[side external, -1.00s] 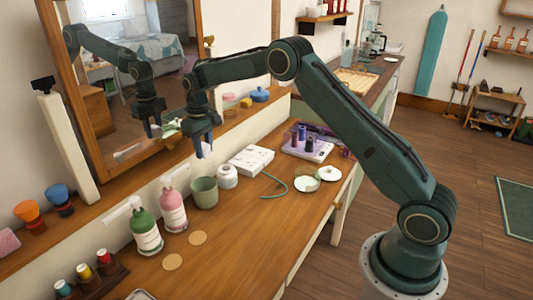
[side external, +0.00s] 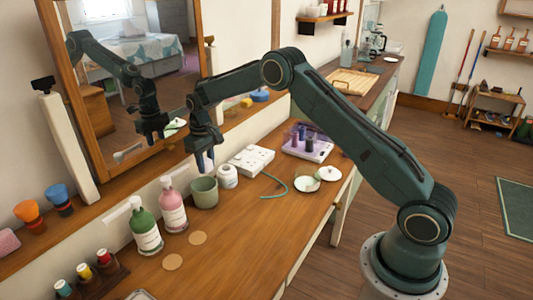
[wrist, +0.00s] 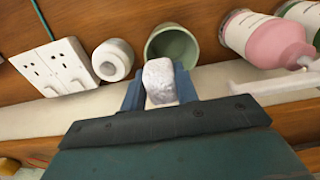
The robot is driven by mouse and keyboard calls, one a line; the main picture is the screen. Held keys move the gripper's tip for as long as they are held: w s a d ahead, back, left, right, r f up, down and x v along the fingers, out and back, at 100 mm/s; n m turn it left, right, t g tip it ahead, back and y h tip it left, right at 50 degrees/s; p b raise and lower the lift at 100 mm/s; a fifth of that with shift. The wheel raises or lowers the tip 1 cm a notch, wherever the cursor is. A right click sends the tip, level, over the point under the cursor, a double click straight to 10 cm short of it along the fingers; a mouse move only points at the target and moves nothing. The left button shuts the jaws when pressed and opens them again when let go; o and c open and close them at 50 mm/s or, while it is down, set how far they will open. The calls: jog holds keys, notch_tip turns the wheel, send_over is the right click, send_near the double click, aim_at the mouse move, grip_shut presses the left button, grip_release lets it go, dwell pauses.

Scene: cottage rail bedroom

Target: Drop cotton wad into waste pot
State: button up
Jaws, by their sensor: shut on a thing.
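My gripper (side external: 205,160) is shut on the cotton wad (wrist: 160,80), a whitish lump between the blue fingertips in the wrist view. In the side view the fingers hide most of the wad. The waste pot (side external: 204,193) is a green open cup on the wooden counter. My gripper is above the pot, and its fingertips stay over the rim. In the wrist view the pot (wrist: 172,45) shows just beyond the wad, with its inside partly visible and the wad overlapping its near edge.
A white jar (side external: 227,177) and a white socket block (side external: 251,160) stand right of the pot. A pink bottle (side external: 172,207) and a green bottle (side external: 145,232) stand left. The mirror (side external: 130,90) is close behind. The front counter is mostly clear.

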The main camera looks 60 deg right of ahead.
jog(key=shift+f, duration=0.25)
jog(key=o, duration=1)
jog(key=shift+r, duration=0.1)
jog(key=shift+r, duration=6.8)
